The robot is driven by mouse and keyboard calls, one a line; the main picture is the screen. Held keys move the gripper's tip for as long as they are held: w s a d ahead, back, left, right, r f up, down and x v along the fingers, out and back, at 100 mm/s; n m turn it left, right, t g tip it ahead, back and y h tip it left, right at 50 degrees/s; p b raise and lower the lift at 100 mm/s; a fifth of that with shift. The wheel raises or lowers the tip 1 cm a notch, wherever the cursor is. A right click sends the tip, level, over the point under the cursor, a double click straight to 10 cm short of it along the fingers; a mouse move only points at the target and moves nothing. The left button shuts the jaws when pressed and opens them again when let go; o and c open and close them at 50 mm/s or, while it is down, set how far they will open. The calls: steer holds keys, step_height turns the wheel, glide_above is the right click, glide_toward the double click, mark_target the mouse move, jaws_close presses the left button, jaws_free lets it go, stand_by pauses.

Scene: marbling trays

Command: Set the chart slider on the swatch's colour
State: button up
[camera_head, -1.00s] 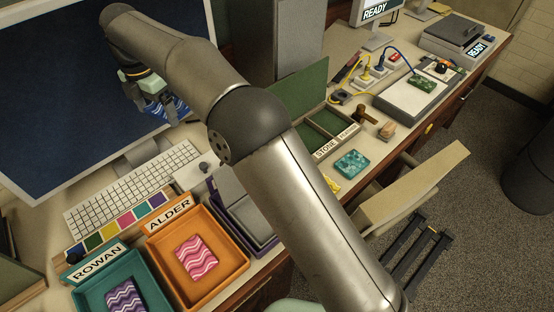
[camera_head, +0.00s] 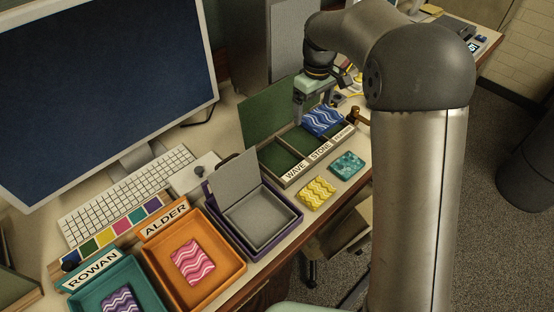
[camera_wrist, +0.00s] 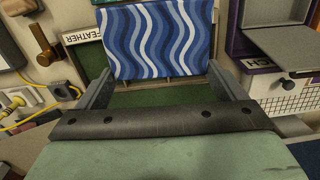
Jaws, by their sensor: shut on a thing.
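My gripper (camera_head: 318,106) is shut on a blue swatch (camera_head: 322,121) with white and pale wavy stripes. The swatch fills the top middle of the wrist view (camera_wrist: 158,40), between the two fingers. It is at the open green compartment box (camera_head: 283,176), over its right part; its exact height cannot be told. The colour chart (camera_head: 115,222) lies in front of the keyboard, a row of squares including blue, green, yellow, magenta, teal and purple. A small dark knob (camera_head: 70,262), apparently the slider, sits at the chart's left end.
The box's labels read WAVE, STONE and FEATHER. A yellow swatch (camera_head: 317,193) and a teal swatch (camera_head: 347,165) lie in front of it. An open purple tray (camera_head: 286,236), the ALDER tray (camera_head: 236,282) and the ROWAN tray (camera_head: 146,283) stand along the front. A monitor stands behind.

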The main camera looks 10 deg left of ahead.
steer(key=w+d+f+m, duration=0.1)
steer(key=w+d+m, duration=0.2)
steer(key=d+m, duration=0.2)
steer(key=w+d+f+m, duration=0.1)
steer(key=w+d+m, duration=0.2)
steer(key=d, duration=0.9)
steer(key=shift+w+m, duration=0.3)
steer(key=shift+m, duration=0.8)
